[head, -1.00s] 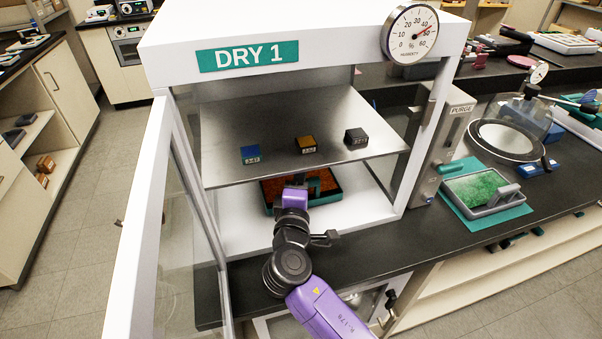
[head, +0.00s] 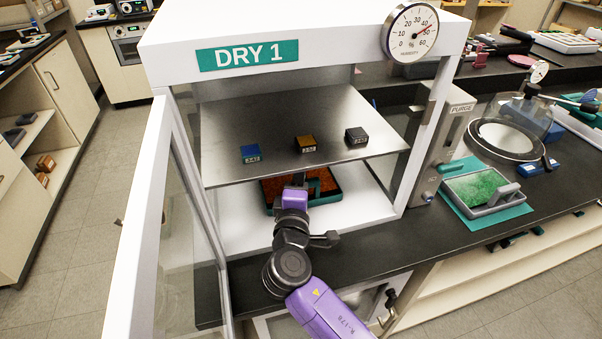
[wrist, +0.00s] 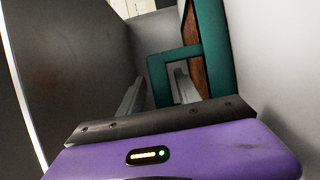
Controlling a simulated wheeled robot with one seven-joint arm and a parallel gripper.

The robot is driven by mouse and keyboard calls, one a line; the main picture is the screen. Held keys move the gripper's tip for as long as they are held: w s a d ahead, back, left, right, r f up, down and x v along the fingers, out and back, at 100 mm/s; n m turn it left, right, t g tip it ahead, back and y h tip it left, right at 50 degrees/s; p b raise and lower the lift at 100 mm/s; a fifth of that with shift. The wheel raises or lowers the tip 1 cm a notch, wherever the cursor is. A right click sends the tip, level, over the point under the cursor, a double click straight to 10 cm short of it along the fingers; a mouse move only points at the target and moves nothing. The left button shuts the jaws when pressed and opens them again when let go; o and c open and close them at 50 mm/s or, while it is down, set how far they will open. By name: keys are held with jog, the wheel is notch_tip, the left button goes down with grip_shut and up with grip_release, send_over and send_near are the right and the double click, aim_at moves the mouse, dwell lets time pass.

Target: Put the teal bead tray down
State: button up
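The teal bead tray (head: 330,198), filled with orange-brown beads, is inside the DRY 1 cabinet below the metal shelf, low over or on the white floor. I cannot tell whether it touches the floor. My gripper (head: 299,184) reaches in through the open front and partly hides the tray. In the wrist view, the fingers of my gripper (wrist: 158,88) are on either side of the upright of the teal tray's handle (wrist: 160,72) and look closed on it. The shelf hides the tray's back part.
The metal shelf (head: 225,165) just above carries blue, orange and black small boxes. The glass door (head: 150,215) stands open at left. The white cabinet floor (head: 365,205) is bare right of the tray. A tray of green beads (head: 474,188) sits on the bench at right.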

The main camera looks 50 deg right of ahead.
jog(key=b+v, duration=0.1)
jog(key=v, duration=1)
jog(key=shift+s+a+f+b, duration=0.1)
jog(key=shift+s+a+b, duration=0.05)
jog(key=shift+a+b, duration=0.25)
